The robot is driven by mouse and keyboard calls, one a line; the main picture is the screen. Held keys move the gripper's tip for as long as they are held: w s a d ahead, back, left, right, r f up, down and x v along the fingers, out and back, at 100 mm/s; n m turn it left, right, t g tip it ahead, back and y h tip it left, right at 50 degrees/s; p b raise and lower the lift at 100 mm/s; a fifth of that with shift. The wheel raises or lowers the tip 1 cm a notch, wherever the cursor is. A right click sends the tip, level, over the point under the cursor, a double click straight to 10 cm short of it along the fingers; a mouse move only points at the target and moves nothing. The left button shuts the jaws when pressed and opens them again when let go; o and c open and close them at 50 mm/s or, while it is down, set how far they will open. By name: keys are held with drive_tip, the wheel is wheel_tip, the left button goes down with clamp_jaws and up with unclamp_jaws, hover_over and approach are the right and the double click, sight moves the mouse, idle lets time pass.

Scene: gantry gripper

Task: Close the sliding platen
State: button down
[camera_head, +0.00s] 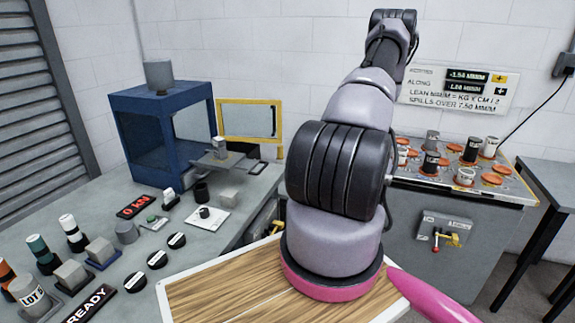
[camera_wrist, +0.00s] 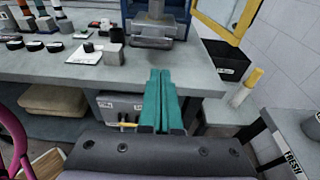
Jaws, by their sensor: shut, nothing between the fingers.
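The sliding platen (camera_head: 222,160) is a grey plate that sticks out of the front of the blue press (camera_head: 160,110). A small metal block (camera_head: 219,147) stands on it, and a dark handle (camera_head: 257,168) shows at its outer edge. In the wrist view the platen (camera_wrist: 151,42) is at the top middle, beyond my fingertips. My gripper (camera_wrist: 160,72) has its teal fingers together with nothing between them, apart from the platen and in front of the bench edge. In the head view my arm hides the gripper.
The yellow-framed guard (camera_head: 250,101) stands open beside the press. Cubes, cylinders and black discs (camera_head: 157,260) crowd the bench left of the platen. A grey cabinet with orange pads (camera_head: 492,180) stands at right. A black bin (camera_wrist: 226,62) sits right of the platen.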

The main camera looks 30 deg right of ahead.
sight(266, 166)
drive_tip(key=x, duration=1.3)
drive_tip(key=shift+a+r, duration=0.1)
drive_tip(key=shift+a, duration=0.05)
drive_tip(key=r+x, duration=0.1)
drive_tip(key=x, duration=0.6)
drive_tip(key=r+x, duration=0.2)
drive_tip(key=x, duration=0.6)
drive_tip(key=w+r+x, duration=0.1)
drive_tip(key=r+x, duration=0.1)
drive_tip(key=x, duration=0.6)
drive_tip(key=shift+a, duration=0.3)
drive_tip(key=shift+w+a, duration=0.2)
drive_tip(key=shift+r, duration=0.15)
